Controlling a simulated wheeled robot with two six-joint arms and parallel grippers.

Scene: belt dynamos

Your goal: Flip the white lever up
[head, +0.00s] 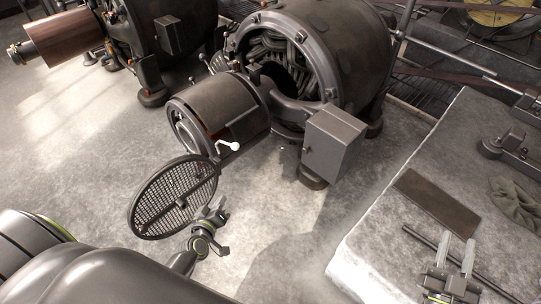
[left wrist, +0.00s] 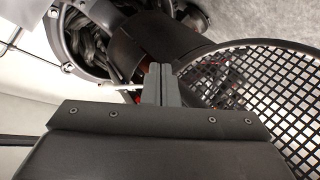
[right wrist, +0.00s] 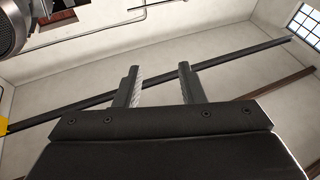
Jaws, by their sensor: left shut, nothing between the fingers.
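The white lever (head: 230,145) sticks out to the right from the front end of the dynamo's dark cylinder (head: 225,105), with its round knob at the right. In the left wrist view the white lever (left wrist: 122,87) shows just left of my fingers, partly hidden by them. My left gripper (head: 217,208) is shut and empty, below the lever in the head view and beside the mesh disc. Its closed fingers also show in the left wrist view (left wrist: 158,78). Whether they touch the lever is not clear; in the head view they look apart. My right gripper (head: 458,248) is open and empty.
A round mesh cover (head: 172,197) stands open close to my left gripper. A grey box (head: 333,145) is on the dynamo's right side. A stone slab (head: 375,225) at the right holds a dark plate (head: 437,202), a rod and a cloth (head: 515,203). The floor between is clear.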

